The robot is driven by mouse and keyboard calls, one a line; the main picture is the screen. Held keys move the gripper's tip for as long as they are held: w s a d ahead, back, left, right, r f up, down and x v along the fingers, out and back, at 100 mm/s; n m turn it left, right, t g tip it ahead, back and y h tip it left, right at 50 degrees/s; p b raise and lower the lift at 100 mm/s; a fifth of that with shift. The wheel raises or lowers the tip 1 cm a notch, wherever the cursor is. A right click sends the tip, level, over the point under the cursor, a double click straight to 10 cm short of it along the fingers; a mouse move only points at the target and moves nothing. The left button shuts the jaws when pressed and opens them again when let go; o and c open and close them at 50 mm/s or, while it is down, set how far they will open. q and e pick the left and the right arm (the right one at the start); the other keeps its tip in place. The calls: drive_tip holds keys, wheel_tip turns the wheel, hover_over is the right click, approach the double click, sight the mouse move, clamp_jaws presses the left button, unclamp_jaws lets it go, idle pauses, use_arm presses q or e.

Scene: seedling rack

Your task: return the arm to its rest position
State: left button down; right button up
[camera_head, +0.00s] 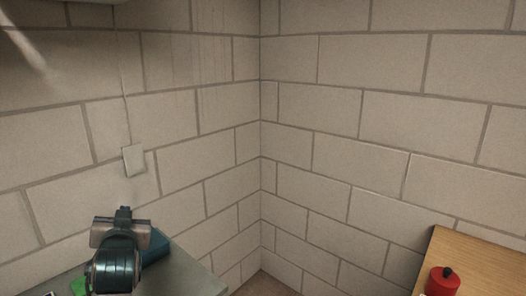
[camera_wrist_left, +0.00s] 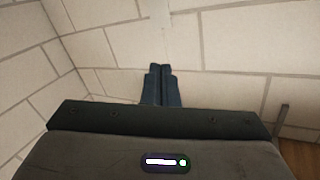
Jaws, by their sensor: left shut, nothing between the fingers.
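My left gripper (camera_head: 123,213) is at the lower left of the head view, pointing away toward the block wall, in front of a grey surface. In the left wrist view my left gripper's two dark fingers (camera_wrist_left: 161,86) are pressed together with nothing between them, against a background of wall blocks. My right gripper is in neither view.
A wooden top (camera_head: 493,272) at the lower right holds a red container (camera_head: 442,283). Block walls meet in a corner behind.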

use_arm(q)
drive_tip(key=s+d+f+g+h, duration=0.1)
drive_tip(key=s+f+g, duration=0.1)
drive_tip(key=s+f, duration=0.45)
drive_tip(key=s+f+m+g+h, duration=0.15)
drive_tip(key=s+f, duration=0.25)
drive_tip(key=f, duration=0.6)
drive_tip(key=s+d+f+g+h, duration=0.1)
drive_tip(key=s+f+g, duration=0.2)
drive_tip(key=s+f, duration=0.35)
drive_tip(key=s+d+f+g+h, duration=0.1)
drive_tip(key=s+f+g, duration=0.2)
drive_tip(key=s+f, duration=0.45)
drive_tip(key=s+d+f+g+h, duration=0.25)
drive_tip(key=s+f, duration=0.25)
drive_tip(key=s, duration=0.6)
drive_tip(key=a+f+g+y, duration=0.1)
drive_tip(key=a+f+g, duration=0.15)
drive_tip(key=f, duration=2.55)
drive_tip(key=s+a+f, duration=0.2)
drive_tip(key=s+f, duration=1.6)
drive_tip(key=f, duration=0.3)
